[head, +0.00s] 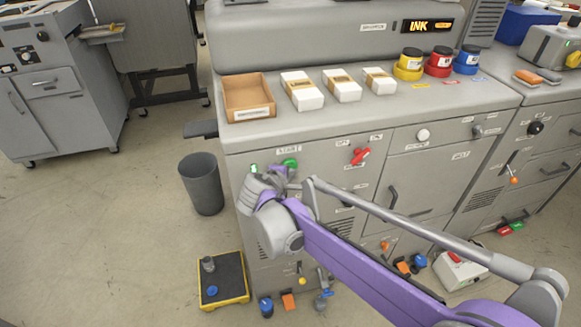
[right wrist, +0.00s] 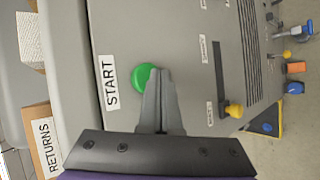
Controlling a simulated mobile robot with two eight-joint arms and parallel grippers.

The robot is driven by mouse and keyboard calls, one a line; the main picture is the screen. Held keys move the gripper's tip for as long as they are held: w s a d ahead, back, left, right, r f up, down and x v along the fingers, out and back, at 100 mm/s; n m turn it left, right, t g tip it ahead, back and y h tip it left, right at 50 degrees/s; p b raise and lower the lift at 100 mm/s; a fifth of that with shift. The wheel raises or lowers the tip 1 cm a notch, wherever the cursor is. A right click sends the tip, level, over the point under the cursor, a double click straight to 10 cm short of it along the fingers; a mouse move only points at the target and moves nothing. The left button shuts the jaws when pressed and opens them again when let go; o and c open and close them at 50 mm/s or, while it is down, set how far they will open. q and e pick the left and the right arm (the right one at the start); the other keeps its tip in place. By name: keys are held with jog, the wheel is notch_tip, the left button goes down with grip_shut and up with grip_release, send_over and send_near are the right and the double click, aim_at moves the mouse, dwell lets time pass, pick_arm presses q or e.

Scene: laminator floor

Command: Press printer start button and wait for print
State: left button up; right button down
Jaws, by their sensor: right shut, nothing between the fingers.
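The printer (head: 370,130) is a large grey cabinet in the middle of the head view. Its green start button (head: 290,162) is on the front panel at upper left, close above my right gripper (head: 272,173). In the right wrist view the round green button (right wrist: 145,76) sits beside the START label (right wrist: 109,83). My right gripper's fingers (right wrist: 160,75) are shut and empty, and their tips overlap the button's edge in that view. I cannot tell whether they touch it. My left gripper is not in view.
A returns tray (head: 248,97), several white paper stacks (head: 302,90) and ink jars (head: 409,64) stand on the printer top. A red knob (head: 360,156) is right of the button. A bin (head: 202,183) and a yellow-edged platform (head: 223,279) stand on the floor at left.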

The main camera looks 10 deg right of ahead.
jog(key=shift+w, duration=0.55)
dwell(0.4)
jog(key=shift+s, duration=1)
jog(key=shift+s+p, duration=0.45)
jog(key=shift+s, duration=2.05)
jog(key=shift+d, duration=0.1)
